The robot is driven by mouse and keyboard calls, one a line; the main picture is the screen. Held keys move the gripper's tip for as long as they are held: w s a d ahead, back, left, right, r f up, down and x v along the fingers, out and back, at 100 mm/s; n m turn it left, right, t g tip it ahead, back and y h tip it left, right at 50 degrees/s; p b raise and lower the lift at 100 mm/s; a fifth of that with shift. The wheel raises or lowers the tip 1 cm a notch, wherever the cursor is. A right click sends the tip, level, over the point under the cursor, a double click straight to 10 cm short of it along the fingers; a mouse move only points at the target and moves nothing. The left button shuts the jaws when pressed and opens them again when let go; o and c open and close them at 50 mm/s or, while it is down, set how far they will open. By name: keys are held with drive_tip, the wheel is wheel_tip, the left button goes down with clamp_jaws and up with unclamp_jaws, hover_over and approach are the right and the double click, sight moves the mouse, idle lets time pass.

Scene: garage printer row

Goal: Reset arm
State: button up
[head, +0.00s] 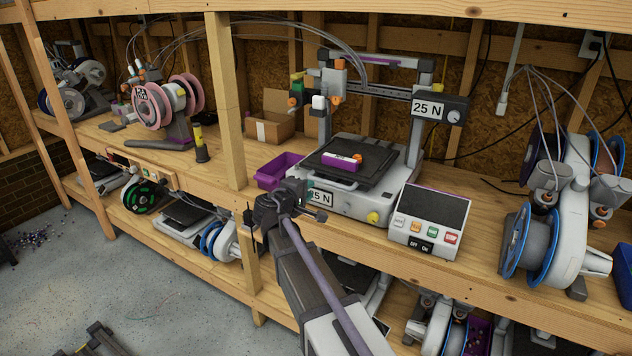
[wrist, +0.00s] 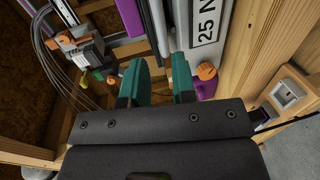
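My gripper (head: 308,198) is in front of the printer labelled 25 N (head: 350,205), near the left front corner of its base, in the head view. Its fingertips are small and partly hidden there. In the wrist view, the two green fingers of my gripper (wrist: 158,72) stand apart with nothing seen between them. I cannot tell whether my gripper touches the printer.
A purple bin (head: 270,181) stands left of the printer, and a control box with buttons (head: 430,222) stands right of it. A wooden post (head: 226,110) rises to the left. A white spool unit (head: 565,215) stands at the right. A cardboard box (head: 268,128) sits behind.

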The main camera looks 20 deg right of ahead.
drive_tip(key=shift+s+a+r, duration=0.1)
drive_tip(key=shift+s+a, duration=0.3)
drive_tip(key=shift+a, duration=0.05)
drive_tip(key=s+a+f+m+g+y+p, duration=0.1)
drive_tip(key=s+f+m+g+y, duration=0.25)
drive_tip(key=s, duration=0.45)
drive_tip(key=s+a+f+m+g+y+p, duration=0.25)
drive_tip(key=s+f+g, duration=0.2)
drive_tip(key=s, duration=0.25)
drive_tip(key=s+a+r+m+g+y+p, duration=0.1)
drive_tip(key=s+a+y+p, duration=0.2)
drive_tip(key=s, duration=0.9)
drive_tip(key=a+y, duration=0.2)
drive_tip(key=y, duration=0.1)
drive_tip(key=shift+a+r+m+g, duration=0.15)
drive_tip(key=shift+a+m+g, duration=0.05)
drive_tip(key=shift+m+g, duration=0.2)
